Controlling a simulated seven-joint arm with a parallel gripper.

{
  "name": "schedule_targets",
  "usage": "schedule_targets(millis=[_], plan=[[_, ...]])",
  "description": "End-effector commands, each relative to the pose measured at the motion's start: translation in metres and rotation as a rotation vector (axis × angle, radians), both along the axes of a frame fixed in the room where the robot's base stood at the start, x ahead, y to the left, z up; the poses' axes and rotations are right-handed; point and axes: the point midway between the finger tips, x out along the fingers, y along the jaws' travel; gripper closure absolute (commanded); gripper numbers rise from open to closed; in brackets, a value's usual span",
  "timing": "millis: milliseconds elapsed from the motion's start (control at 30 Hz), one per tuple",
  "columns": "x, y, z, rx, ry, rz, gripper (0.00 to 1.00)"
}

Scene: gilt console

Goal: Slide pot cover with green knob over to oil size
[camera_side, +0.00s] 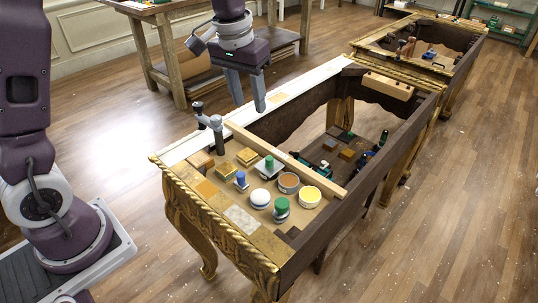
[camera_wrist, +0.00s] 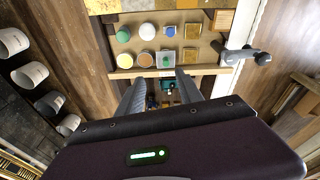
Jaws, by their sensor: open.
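The other is a square plate with a green knob (camera_side: 269,166), beside the wooden bar in the wrist view (camera_wrist: 166,59). I cannot tell which one the task names, and no label marks an oil side. My gripper (camera_side: 247,103) is open and empty above the console, behind these pieces and apart from them. Its fingers also show in the wrist view (camera_wrist: 160,83).
Near the covers are a white round piece (camera_side: 260,198), a blue knob (camera_side: 241,180), an orange can (camera_side: 289,183), a yellow can (camera_side: 309,197) and gold blocks (camera_side: 247,157). A wooden bar (camera_side: 285,160) crosses the console. A grey tap-like fixture (camera_side: 214,130) rises at the left edge.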

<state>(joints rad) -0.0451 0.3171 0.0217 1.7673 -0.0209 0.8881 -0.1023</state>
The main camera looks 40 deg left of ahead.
Motion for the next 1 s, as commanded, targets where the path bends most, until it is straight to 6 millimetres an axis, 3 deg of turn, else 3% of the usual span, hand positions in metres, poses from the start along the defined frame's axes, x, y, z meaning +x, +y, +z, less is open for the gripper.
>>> schedule_targets(millis=[33,100,200,300,700,1000], plan=[[0.024,0.004,-0.032,-0.003,0.047,0.019,0.57],[0.051,0.01,-0.074,-0.006,0.093,0.043,0.57],[0.073,0.015,-0.122,-0.008,0.14,0.068,0.57],[0.082,0.018,-0.149,-0.009,0.163,0.081,0.57],[0.084,0.019,-0.217,-0.009,0.171,0.084,0.57],[0.084,0.019,-0.227,-0.008,0.168,0.083,0.57]])
